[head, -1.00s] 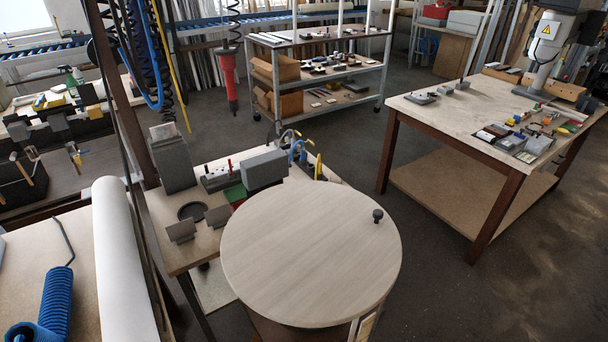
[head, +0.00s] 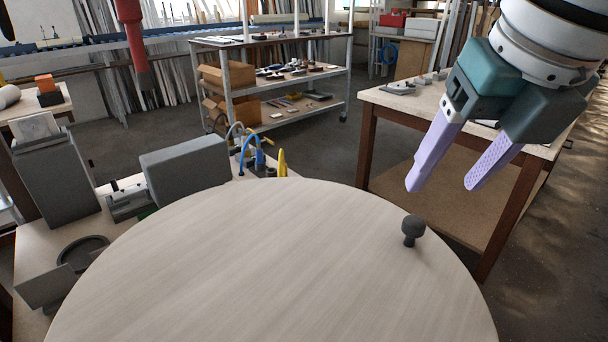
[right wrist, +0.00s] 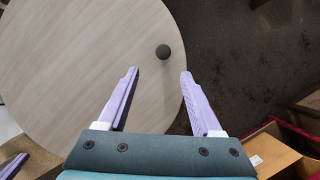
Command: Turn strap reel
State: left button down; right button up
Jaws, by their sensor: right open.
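The strap reel shows as a large round pale wooden disc (head: 270,270) lying flat in the foreground. A dark knob (head: 412,230) stands upright near its right rim. My right gripper (head: 437,186) is open and empty, up and to the right of the knob, with its lilac fingers pointing down. In the right wrist view the disc (right wrist: 75,50) fills the upper left. There the knob (right wrist: 163,51) lies ahead of the gap between the open fingertips (right wrist: 158,72), apart from both. My left gripper is not in the head view.
A bench with a grey box (head: 185,170), a dark ring (head: 83,252) and hoses adjoins the disc at left. A wooden table (head: 375,97) stands behind my right gripper. A shelf trolley (head: 285,85) stands at the back. A red tool (head: 130,25) hangs at upper left.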

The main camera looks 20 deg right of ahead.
aim_at(416, 222)
jog(key=shift+n, duration=0.3)
jog(key=x, duration=1)
jog(key=shift+d+f, duration=0.1)
jog(key=shift+d, duration=0.25)
jog(key=shift+c, duration=0.4)
grip_shut()
